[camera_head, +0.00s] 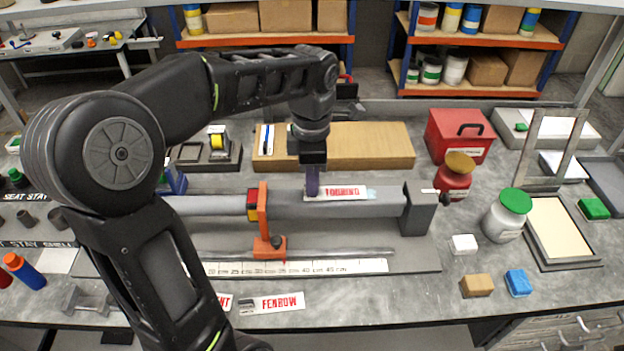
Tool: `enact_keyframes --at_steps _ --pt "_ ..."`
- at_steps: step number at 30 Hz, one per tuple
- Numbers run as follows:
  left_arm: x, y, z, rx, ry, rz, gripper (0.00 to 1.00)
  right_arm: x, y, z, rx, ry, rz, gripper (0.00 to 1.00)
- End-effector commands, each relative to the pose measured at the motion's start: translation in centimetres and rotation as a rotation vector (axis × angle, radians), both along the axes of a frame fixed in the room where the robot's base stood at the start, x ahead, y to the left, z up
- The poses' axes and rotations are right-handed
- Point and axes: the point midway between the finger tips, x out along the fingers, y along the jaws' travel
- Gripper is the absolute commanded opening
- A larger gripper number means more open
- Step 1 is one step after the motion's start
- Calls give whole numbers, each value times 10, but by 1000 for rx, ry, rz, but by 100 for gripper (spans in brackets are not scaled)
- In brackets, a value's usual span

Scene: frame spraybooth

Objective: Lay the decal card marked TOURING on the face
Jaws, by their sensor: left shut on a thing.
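The white decal card marked TOURING in red letters (345,191) is at the upper face of the grey tube (365,208), toward its right end. Whether it touches the face or is held just above it, I cannot tell. My left gripper (312,190) points down at the card's left end and is shut on it. The gripper and wrist hide part of that end. My right gripper is not in view.
An orange upright stop (266,225) stands left of the card, and a dark end block (420,207) closes the tube's right. A ruler (320,267) and a FENROW card (272,303) lie in front. A red jar (454,177) stands right.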

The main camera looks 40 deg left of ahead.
Motion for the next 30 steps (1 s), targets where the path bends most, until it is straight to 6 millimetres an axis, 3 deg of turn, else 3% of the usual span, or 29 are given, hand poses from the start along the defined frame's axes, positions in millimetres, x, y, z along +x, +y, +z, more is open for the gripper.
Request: enact_keyframes --at_steps 19,20,21,28,30 --pt "0 0 -2 0 0 0 0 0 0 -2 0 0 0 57" --pt "0 0 -2 0 0 0 11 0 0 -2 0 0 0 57" --pt "0 0 -2 0 0 0 15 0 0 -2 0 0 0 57" --pt "0 0 -2 0 0 0 33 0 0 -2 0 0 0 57" --pt "0 0 -2 0 0 0 34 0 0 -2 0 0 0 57"
